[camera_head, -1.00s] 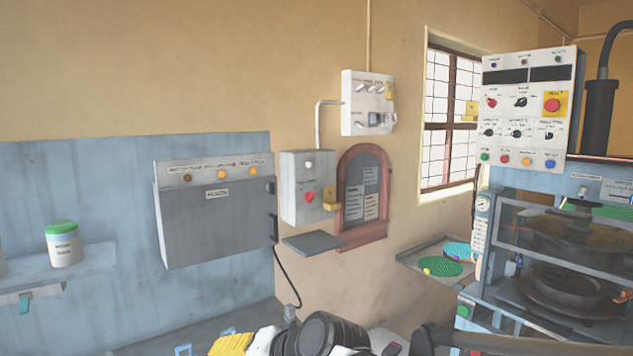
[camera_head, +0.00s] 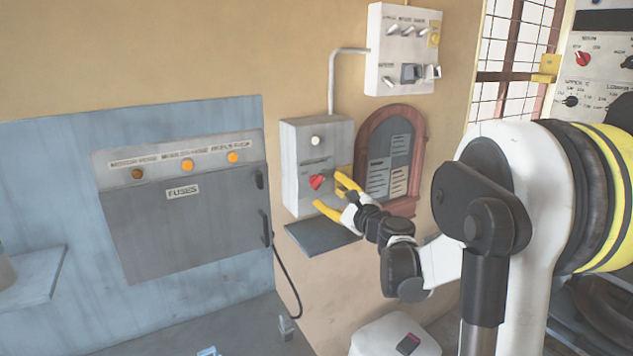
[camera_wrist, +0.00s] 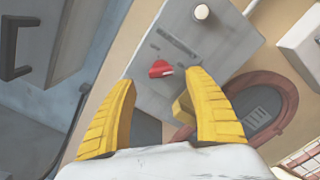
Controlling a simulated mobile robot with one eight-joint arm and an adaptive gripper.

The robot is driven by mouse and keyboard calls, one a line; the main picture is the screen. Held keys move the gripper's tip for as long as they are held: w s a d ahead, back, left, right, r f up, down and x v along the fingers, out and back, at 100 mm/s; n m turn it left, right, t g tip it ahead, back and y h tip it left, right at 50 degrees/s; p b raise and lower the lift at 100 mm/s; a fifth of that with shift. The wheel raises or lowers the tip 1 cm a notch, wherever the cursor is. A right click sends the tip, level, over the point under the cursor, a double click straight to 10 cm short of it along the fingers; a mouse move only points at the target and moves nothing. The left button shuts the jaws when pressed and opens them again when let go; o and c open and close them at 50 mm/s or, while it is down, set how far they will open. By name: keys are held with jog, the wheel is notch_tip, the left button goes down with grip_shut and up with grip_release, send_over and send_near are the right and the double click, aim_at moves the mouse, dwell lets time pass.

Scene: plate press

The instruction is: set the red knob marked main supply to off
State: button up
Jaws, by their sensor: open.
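The red knob (camera_head: 316,182) is on the front of a grey wall box (camera_head: 304,150), below a white round button or lamp (camera_head: 316,141). In the wrist view the knob (camera_wrist: 160,69) lies ahead of my gripper (camera_wrist: 163,95), between the two yellow fingers and a little beyond their tips. My gripper (camera_head: 332,194) is open and empty, close in front of the box and apart from the knob. The label above the knob is too small to read. In the wrist view a yellow block (camera_wrist: 183,108) on the box is partly behind the right finger.
A small grey shelf (camera_head: 320,236) juts out under the box. A red-brown arched frame (camera_head: 416,150) is right of it, and a white switch box (camera_head: 402,50) is above. A grey fuse cabinet (camera_head: 190,215) with a handle is on the left.

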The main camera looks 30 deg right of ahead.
aim_at(319, 183)
jog(key=w+b, duration=0.1)
jog(key=w, duration=0.6)
jog(key=shift+c, duration=0.6)
jog(key=c, duration=1.1)
